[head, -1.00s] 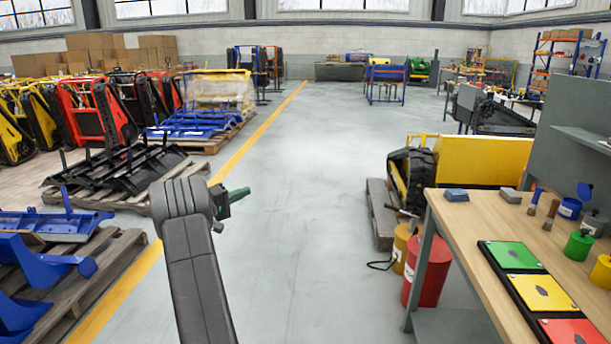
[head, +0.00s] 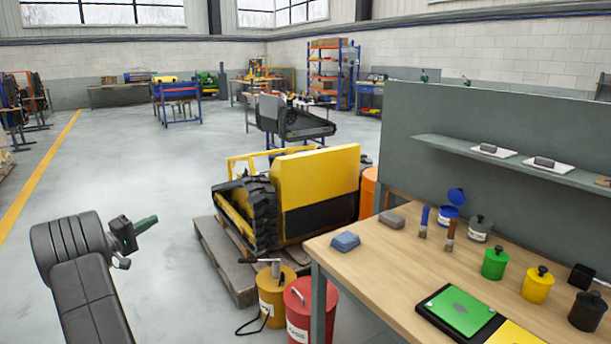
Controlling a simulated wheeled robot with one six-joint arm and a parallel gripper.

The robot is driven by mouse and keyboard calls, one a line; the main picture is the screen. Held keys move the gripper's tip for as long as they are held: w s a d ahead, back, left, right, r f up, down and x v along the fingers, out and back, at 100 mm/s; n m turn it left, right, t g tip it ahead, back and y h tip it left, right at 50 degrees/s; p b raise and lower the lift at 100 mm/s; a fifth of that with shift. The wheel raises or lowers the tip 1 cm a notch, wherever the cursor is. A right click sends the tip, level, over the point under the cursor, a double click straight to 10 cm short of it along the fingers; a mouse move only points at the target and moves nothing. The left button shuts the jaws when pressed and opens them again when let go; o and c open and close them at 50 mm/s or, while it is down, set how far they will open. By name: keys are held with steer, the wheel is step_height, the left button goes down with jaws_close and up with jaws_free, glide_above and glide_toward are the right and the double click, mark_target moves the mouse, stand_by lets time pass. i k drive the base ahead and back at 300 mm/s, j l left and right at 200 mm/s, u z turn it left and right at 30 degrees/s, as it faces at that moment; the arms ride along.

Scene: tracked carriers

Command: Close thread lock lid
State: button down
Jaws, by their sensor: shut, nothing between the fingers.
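A small blue pot (head: 446,214) stands near the back of the wooden workbench, by the grey panel. Its round blue lid (head: 457,196) is tipped up, open. It is the only pot I see with a raised lid; its label is too small to read. My gripper (head: 154,219), with a green tip, is at the lower left over the floor, well left of the bench and apart from the pot. It is shut and empty.
The workbench (head: 385,270) bears two brushes (head: 437,225), grey, green (head: 495,263), yellow and black lidded pots, two blocks and a tray with green and yellow plates. Yellow and red cans (head: 312,310) stand beside the bench's left end. A yellow tracked machine (head: 318,190) is behind.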

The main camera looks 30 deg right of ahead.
mark_target(456, 196)
steer(key=i+z, duration=0.2)
steer(key=i, duration=0.25)
steer(key=i+j+z, duration=0.2)
steer(key=i, duration=0.25)
steer(key=i+z, duration=0.2)
steer(key=i, duration=0.25)
steer(key=i+z, duration=0.15)
steer(key=z, duration=0.3)
steer(key=i+z, duration=0.15)
steer(key=z, duration=0.25)
steer(key=i+z, duration=0.15)
steer(key=z, duration=0.3)
steer(key=i+j+z, duration=0.1)
steer(key=z, duration=0.35)
steer(key=i+z, duration=0.3)
steer(key=j+z, duration=0.15)
steer(key=z, duration=0.2)
steer(key=i+j, duration=0.05)
